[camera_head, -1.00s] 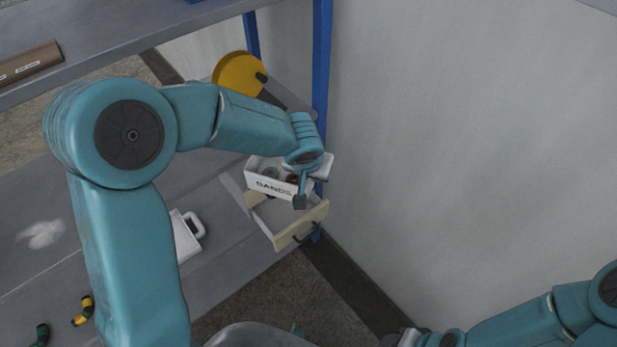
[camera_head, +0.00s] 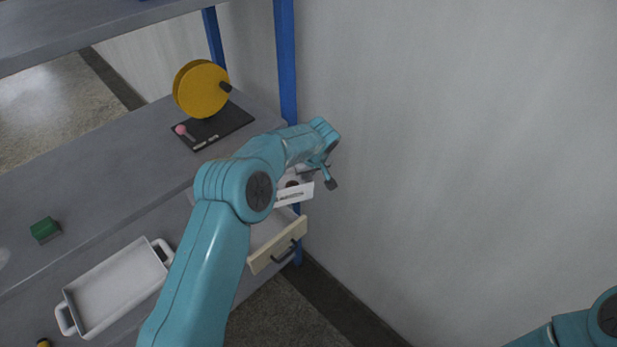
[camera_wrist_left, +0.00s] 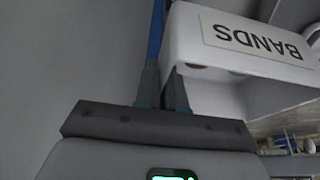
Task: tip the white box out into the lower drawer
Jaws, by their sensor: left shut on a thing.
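The white box (camera_head: 296,193) with a printed label is partly hidden behind my left arm in the head view; a dark round item shows inside it. In the left wrist view the box (camera_wrist_left: 245,85) fills the upper right, its BANDS label upside down. My left gripper (camera_head: 323,176) is shut on the box's wall; its fingers (camera_wrist_left: 163,92) also show in the wrist view. The lower drawer (camera_head: 277,246) is pulled out, with a pale wooden front and dark handle, just below the box. My arm hides part of its inside. My right gripper is out of view.
A yellow disc (camera_head: 201,89) on a dark base stands on the shelf above. A white handled tray (camera_head: 115,287) lies at lower left, with a green block (camera_head: 46,229) above it. A blue post (camera_head: 286,62) and a bare wall (camera_head: 450,130) are close to the box.

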